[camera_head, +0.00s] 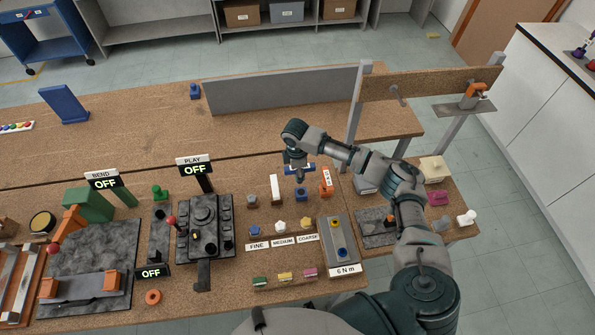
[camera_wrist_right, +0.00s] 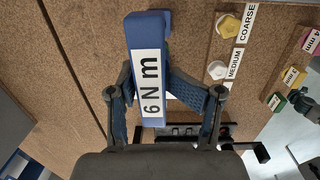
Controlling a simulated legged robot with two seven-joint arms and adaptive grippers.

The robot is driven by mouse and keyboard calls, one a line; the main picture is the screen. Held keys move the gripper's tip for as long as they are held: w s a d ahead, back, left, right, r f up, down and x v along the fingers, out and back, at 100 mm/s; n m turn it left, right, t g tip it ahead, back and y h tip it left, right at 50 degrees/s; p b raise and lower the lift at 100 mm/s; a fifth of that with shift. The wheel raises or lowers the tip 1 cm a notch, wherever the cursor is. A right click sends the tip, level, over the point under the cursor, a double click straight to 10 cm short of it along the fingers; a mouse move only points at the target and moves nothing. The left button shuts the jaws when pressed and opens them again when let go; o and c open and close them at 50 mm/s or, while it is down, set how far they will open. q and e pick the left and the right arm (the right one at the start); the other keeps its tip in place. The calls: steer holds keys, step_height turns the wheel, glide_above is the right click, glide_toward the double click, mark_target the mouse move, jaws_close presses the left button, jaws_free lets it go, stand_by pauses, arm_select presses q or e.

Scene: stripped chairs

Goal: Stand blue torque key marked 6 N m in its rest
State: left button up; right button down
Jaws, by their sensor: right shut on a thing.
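My right gripper (camera_head: 297,170) is shut on the blue torque key, above the bench. In the right wrist view the key (camera_wrist_right: 150,28) lies between the two fingers (camera_wrist_right: 166,95), its white label reading "6 N m". In the head view the hand mostly hides the key. A small blue block (camera_head: 301,195) is on the bench just below the hand; whether it is a rest, I cannot tell. A grey stand (camera_head: 329,231) with a yellow and a blue spot on top bears a "6 N m" card (camera_head: 345,270) at its front. My left gripper is not in view.
A white upright piece (camera_head: 275,188) and an orange one (camera_head: 326,182) flank the hand. Knobs with FINE, MEDIUM and COARSE cards (camera_head: 283,241) lie in front. A control box (camera_head: 205,230) stands to the left. A grey upright panel (camera_head: 283,88) stands behind on clear bench.

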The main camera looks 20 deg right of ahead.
steer(key=shift+d+f, duration=0.3)
steer(key=shift+f, duration=0.1)
steer(key=f, duration=0.1)
steer(key=d+f+b, duration=0.1)
steer(key=f, duration=0.1)
steer(key=shift+f, duration=0.2)
steer(key=shift+a+f+b, duration=0.3)
steer(key=shift+f+b, duration=0.05)
steer(key=shift+f, duration=0.3)
steer(key=shift+a+f, duration=0.15)
steer(key=shift+a, duration=0.15)
steer(key=shift+d+f, duration=0.1)
steer(key=shift+d, duration=0.35)
steer(key=shift+a+p, duration=0.25)
steer(key=shift+p, duration=0.25)
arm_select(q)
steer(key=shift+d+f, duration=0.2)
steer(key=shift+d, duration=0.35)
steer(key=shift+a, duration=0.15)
arm_select(e)
steer(key=shift+a, duration=0.1)
